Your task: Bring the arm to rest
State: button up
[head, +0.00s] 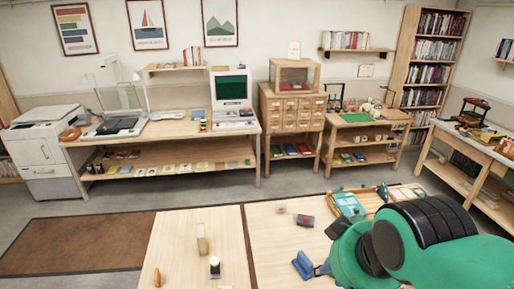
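My green and black arm fills the lower right of the head view, above the right part of the near wooden table (200,262). Its thick links cover part of the tabletop and the things behind them. I cannot make out my gripper or its fingers in this view, so what it does or holds is hidden.
On the near table stand a yellowish block (202,240), a dark-topped bottle (215,267), an orange object (157,277), a blue object (303,265), a small dark box (305,220) and a wooden tray (382,192). Clear floor (300,184) lies behind.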

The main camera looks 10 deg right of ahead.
notch_tip(320, 180, down, 8)
jog(key=b, duration=0.7)
jog(key=shift+b, duration=0.3)
